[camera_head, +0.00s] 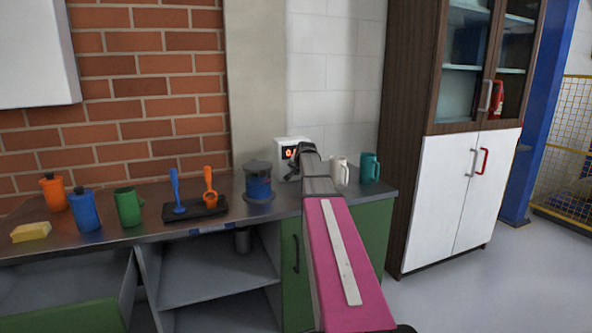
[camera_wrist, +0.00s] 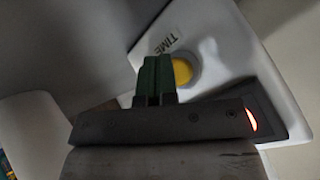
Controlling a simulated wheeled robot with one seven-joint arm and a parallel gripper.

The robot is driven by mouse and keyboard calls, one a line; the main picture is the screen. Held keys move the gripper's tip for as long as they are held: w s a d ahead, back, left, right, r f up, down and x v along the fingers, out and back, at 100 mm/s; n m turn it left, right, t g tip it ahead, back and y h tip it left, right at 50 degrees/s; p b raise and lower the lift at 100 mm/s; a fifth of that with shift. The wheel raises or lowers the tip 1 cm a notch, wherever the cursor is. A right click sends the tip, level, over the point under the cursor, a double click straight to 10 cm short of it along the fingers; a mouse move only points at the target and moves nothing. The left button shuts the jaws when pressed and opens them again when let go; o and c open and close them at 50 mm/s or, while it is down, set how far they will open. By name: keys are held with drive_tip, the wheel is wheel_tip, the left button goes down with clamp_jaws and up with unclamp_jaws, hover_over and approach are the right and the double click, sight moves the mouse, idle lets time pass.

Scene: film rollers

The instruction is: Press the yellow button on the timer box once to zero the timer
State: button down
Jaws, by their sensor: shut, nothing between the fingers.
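The white timer box (camera_head: 283,158) stands against the wall at the back of the counter, with a red lit display (camera_head: 289,153) on its front. In the wrist view the timer box (camera_wrist: 205,35) fills the upper right, with the word TIME on it. The round yellow button (camera_wrist: 182,71) shows partly beside my gripper's fingers. My gripper (camera_wrist: 157,62) is shut and empty, its green fingertips just left of the button and overlapping its edge in the picture. I cannot tell whether they touch it. In the head view my gripper (camera_head: 303,149) is in front of the box's right side.
A blue-and-grey canister (camera_head: 258,182) stands left of the timer box. A white mug (camera_head: 340,171) and a teal mug (camera_head: 369,168) stand to the right. A black tray (camera_head: 195,210) with blue and orange tools, bottles, a green mug (camera_head: 128,206) and a yellow sponge (camera_head: 31,232) are farther left.

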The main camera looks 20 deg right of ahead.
drive_tip(key=shift+s, duration=0.25)
drive_tip(key=shift+s+d, duration=0.1)
drive_tip(key=shift+s, duration=2.4)
